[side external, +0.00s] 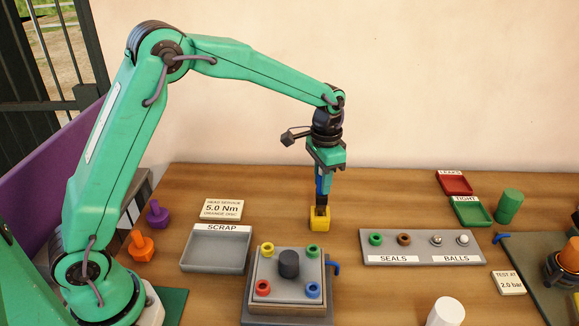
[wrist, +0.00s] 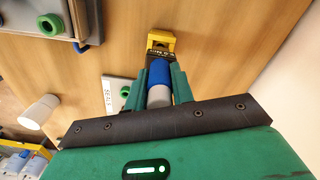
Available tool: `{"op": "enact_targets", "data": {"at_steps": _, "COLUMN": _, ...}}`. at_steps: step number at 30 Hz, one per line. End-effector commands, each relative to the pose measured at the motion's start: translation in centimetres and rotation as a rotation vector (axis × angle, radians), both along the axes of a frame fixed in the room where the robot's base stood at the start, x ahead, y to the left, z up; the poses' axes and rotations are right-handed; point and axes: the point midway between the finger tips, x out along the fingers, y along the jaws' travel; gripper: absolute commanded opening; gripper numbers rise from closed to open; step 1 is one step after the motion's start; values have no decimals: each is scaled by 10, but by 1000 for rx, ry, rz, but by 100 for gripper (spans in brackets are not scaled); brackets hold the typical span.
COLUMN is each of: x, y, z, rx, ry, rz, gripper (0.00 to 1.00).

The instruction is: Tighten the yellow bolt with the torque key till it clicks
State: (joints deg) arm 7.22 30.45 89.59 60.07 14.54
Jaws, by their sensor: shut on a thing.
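My gripper (side external: 320,190) is shut on the torque key (wrist: 158,78), a tool with a blue and grey handle and a dark part printed "5.0 Nm". A yellow block (side external: 320,219) is at the key's lower end, low over or on the table; it also shows in the wrist view (wrist: 162,41). I cannot tell whether the block is part of the key or a stand around its tip. The yellow bolt (side external: 267,249) is at the back left corner of the grey fixture (side external: 284,293), to the left of my gripper and apart from the key.
The fixture also bears green, red and blue bolts and a dark central cylinder (side external: 289,264). The scrap tray (side external: 216,262) is left; the seals and balls tray (side external: 420,248) is right. A white cylinder (side external: 446,312) stands in front. Purple (side external: 157,213) and orange (side external: 142,246) pieces stand left.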

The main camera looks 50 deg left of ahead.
Motion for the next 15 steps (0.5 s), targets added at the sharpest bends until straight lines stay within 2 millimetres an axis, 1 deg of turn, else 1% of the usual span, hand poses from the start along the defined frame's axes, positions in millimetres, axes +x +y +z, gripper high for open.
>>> {"op": "enact_targets", "data": {"at_steps": 15, "x": 0, "y": 0, "z": -9, "rx": -1, "ry": -2, "rz": 0, "gripper": 0}}
